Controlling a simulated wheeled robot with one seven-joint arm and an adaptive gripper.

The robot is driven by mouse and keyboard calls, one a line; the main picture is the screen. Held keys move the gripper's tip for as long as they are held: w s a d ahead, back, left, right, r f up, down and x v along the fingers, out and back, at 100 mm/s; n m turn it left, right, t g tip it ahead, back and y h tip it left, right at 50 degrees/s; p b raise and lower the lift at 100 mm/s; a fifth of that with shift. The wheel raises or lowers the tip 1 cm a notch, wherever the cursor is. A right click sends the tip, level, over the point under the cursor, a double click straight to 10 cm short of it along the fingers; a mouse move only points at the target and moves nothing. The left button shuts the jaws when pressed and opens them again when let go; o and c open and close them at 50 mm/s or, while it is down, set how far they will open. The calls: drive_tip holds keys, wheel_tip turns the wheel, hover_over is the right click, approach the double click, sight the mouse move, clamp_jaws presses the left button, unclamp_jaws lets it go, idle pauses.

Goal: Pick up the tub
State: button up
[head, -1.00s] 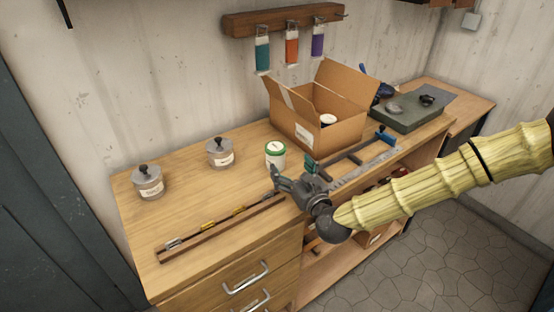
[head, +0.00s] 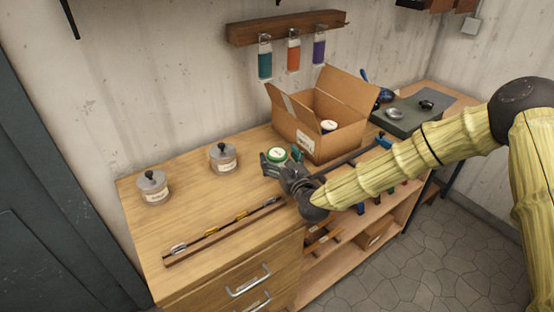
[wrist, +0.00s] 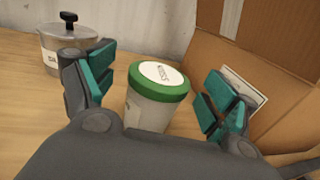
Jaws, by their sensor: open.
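The tub (wrist: 157,92) is whitish with a green-rimmed lid and a white label on top. In the wrist view it stands upright between the two teal-padded fingers of my gripper (wrist: 158,95), with a gap on each side. In the head view the tub (head: 277,155) stands on the workbench (head: 200,205), in front of the cardboard box, and its lower part is hidden behind my gripper (head: 279,160). My gripper is open and holds nothing.
An open cardboard box (head: 320,134) stands just right of the tub, close to my right finger, with a similar lid inside. Two lidded jars (head: 223,158) (head: 153,187) stand to the left. A tool rack (head: 225,230) lies near the bench's front edge.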

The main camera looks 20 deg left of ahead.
drive_tip(key=shift+x, duration=0.95)
drive_tip(key=c, duration=1.4)
drive_tip(key=shift+r, duration=0.1)
